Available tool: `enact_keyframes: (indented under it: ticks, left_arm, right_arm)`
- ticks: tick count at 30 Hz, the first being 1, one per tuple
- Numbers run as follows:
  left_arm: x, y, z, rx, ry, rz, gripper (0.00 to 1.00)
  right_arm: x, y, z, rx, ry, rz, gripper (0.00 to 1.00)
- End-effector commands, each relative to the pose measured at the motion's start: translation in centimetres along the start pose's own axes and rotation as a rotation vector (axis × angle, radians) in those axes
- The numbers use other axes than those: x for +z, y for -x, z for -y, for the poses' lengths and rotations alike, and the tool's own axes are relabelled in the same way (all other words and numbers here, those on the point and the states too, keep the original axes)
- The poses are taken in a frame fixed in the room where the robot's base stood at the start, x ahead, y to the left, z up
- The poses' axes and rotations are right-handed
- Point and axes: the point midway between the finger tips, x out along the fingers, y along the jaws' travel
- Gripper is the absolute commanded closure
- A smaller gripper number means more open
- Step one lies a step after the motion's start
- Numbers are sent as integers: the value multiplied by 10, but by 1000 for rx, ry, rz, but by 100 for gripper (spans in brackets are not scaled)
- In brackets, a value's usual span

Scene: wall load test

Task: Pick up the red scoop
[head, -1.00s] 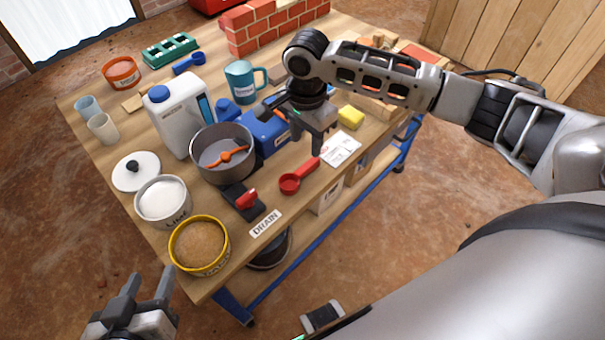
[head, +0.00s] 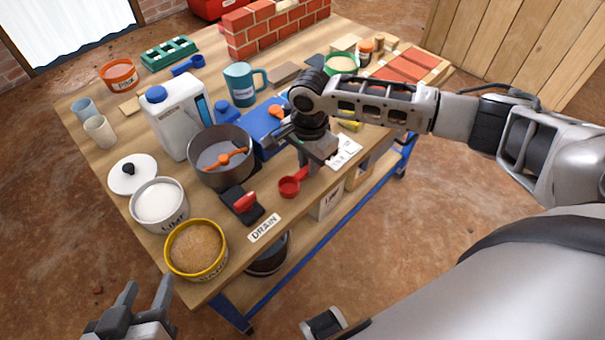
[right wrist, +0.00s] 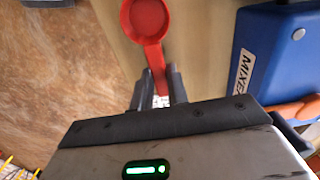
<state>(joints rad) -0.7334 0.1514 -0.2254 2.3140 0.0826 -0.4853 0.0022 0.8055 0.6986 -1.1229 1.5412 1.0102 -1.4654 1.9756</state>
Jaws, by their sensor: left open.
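The red scoop (head: 290,186) lies on the workbench near its front edge, its round cup toward the lower left in the head view. Its handle runs under my right gripper (head: 308,168), which hides the far part. In the right wrist view the scoop's cup (right wrist: 148,18) is at the top. Its handle passes down between the fingertips of my right gripper (right wrist: 161,76), close to both; whether they press on it I cannot tell. My left gripper (head: 146,291) is open and empty, off the bench at the lower left.
A blue box (head: 266,126), also in the wrist view (right wrist: 285,55), stands beside the right gripper. A grey pot (head: 221,172), a dark block with a red part (head: 242,205) and a DRAIN label (head: 264,227) are nearby. A white card (head: 346,152) lies to the right.

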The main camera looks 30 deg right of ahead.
Motion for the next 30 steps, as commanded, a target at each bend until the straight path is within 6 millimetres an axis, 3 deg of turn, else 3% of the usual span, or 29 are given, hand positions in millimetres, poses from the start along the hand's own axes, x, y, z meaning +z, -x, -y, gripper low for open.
enact_keyframes:
  ticks: [11, 16, 21, 30]
  left_arm:
    - [1, -1, 0, 0, -1, 2, 54]
    - [0, -1, 0, -1, 0, 7, 54]
    - [-4, 2, 0, -1, 2, 12, 54]
    - [-16, 5, 0, -7, 15, 21, 54]
  right_arm:
    - [0, 1, 0, 0, 0, 0, 100]
    - [0, 11, 0, -1, 0, 1, 100]
    - [0, 36, 1, -3, 0, 2, 100]
    - [51, 95, -6, -3, 5, 5, 100]
